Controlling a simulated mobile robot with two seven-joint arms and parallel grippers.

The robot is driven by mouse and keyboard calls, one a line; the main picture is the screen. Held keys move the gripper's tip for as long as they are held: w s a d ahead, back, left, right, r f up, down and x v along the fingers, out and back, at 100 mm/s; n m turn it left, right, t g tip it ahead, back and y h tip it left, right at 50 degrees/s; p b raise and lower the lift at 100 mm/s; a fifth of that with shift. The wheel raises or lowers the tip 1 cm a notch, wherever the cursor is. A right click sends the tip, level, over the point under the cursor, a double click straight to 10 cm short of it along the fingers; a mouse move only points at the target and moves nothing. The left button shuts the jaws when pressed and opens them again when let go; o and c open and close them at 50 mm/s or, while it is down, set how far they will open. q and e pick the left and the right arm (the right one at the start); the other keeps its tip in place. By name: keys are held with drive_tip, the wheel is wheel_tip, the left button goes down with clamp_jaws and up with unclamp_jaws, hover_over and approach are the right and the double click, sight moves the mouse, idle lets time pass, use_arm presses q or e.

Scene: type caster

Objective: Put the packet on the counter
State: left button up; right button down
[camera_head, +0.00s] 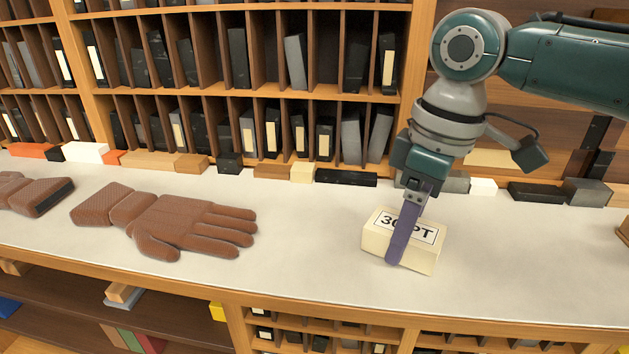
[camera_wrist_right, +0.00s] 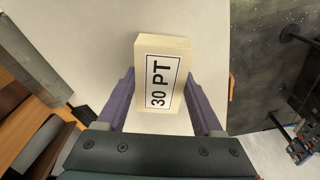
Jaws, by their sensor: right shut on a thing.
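The packet (camera_head: 375,244) is a cream block with a white, black-framed label reading "30 PT". It is at the front right part of the pale counter (camera_head: 300,230), with its label facing up. My right gripper (camera_head: 400,255) comes down from above and is shut on the packet, one purple finger crossing the label in the head view. In the right wrist view the packet (camera_wrist_right: 160,75) lies between both fingers. The packet's underside is hidden, so I cannot tell whether it touches the counter or is just above it. My left gripper is not in view.
A brown hand-shaped object (camera_head: 190,225) lies on the counter's left part, with another brown piece (camera_head: 38,196) at the far left. Small blocks, including a black one (camera_head: 346,178), line the counter's back. Slotted shelves (camera_head: 240,90) stand behind. The counter's middle is clear.

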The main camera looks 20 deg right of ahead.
sight(418, 231)
drive_tip(key=shift+f, duration=0.1)
drive_tip(key=shift+c, duration=0.2)
unclamp_jaws()
wheel_tip(418, 231, up, 12)
drive_tip(key=s+b, duration=0.1)
drive_tip(key=shift+d, duration=0.4)
drive_tip(key=shift+s, duration=0.1)
